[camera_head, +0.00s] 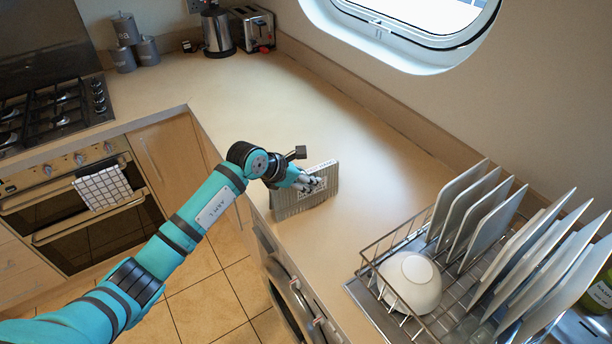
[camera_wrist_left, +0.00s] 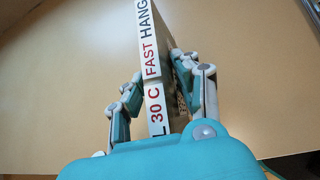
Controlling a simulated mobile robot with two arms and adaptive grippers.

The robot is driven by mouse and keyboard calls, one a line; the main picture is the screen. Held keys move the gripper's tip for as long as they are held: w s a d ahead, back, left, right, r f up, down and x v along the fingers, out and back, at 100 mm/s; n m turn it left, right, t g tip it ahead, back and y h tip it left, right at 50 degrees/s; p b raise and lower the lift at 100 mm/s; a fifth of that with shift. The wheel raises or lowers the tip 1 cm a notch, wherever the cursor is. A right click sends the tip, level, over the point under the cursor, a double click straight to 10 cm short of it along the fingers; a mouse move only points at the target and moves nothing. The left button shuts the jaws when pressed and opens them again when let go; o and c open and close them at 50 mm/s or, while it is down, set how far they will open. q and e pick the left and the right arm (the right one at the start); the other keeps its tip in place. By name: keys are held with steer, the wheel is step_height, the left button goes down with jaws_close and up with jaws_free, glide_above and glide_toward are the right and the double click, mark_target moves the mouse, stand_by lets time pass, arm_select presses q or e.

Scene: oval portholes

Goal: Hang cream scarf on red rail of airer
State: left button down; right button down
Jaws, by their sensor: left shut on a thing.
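My left gripper (camera_head: 306,183) is over the worktop near its front edge, shut on an upright, flat, box-like thing (camera_head: 305,203). This thing has a ribbed grey-beige side and a white top edge. In the left wrist view the fingers of the gripper (camera_wrist_left: 157,85) are on both sides of the printed thing (camera_wrist_left: 151,45). Its edge reads "L 30 C FAST HANG" in red and dark letters, partly cut off. I cannot tell whether its bottom touches the worktop. No cream scarf, airer or red rail can be made out. My right gripper is not in view.
A wire dish rack (camera_head: 372,267) with several plates and a white bowl (camera_head: 410,282) stands at the right. A kettle (camera_head: 217,32), toaster (camera_head: 252,28) and grey canisters (camera_head: 125,30) are at the back. The worktop (camera_head: 300,100) between is clear. A towel (camera_head: 103,187) hangs on the oven.

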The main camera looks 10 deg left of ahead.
arm_select(q)
steer(key=shift+r, duration=0.1)
steer(key=c, duration=0.9)
jaws_free()
